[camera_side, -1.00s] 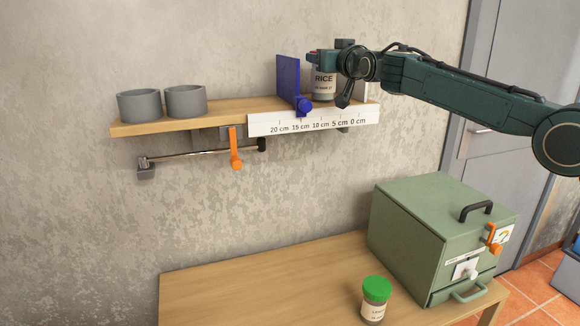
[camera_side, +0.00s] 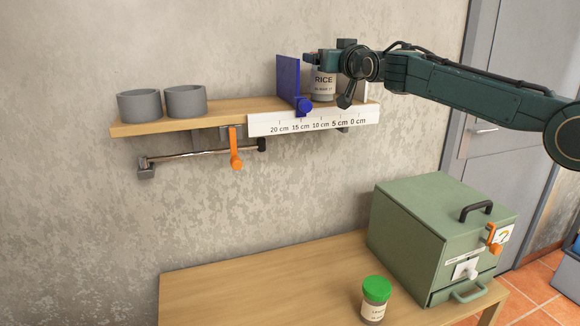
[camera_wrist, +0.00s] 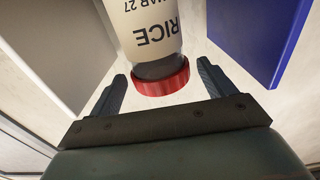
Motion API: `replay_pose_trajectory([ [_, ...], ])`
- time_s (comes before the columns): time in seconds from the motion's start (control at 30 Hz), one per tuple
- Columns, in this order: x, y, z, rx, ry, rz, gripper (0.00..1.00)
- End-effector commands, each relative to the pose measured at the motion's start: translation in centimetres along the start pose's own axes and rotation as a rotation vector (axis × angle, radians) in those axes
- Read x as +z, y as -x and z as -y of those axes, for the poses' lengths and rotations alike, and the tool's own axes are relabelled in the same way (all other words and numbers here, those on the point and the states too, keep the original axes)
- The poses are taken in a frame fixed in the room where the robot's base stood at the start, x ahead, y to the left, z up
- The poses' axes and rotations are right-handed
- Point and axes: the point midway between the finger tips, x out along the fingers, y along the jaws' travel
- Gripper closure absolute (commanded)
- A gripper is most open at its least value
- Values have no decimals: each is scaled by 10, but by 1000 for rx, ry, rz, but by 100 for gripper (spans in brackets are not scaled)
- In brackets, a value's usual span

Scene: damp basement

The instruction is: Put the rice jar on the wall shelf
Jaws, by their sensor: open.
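The rice jar (camera_side: 323,84) stands upright on the wall shelf (camera_side: 190,119), between a blue upright plate (camera_side: 288,80) and a pale upright plate at the shelf's right end. Its white label reads RICE. In the wrist view the jar (camera_wrist: 155,38) appears upside down, with a red lid (camera_wrist: 161,78). My gripper (camera_wrist: 160,84) is open, with one finger on each side of the lid and a visible gap to each. In the side view my gripper (camera_side: 325,60) is at the height of the jar's top and partly hides it.
Two grey bowls (camera_side: 140,105) stand on the shelf's left part. A ruler strip (camera_side: 313,121) runs along its front edge. A rail with an orange lever (camera_side: 236,150) hangs below. A green-lidded jar (camera_side: 375,300) and a green box (camera_side: 435,225) stand on the table (camera_side: 250,285).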

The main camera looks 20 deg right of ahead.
Motion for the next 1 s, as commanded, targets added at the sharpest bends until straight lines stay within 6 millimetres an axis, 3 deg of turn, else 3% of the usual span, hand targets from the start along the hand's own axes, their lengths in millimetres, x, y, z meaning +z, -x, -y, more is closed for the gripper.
replay_pose_trajectory([
  [1.0, 0, 80, 0, -2, 1, 0, 18],
])
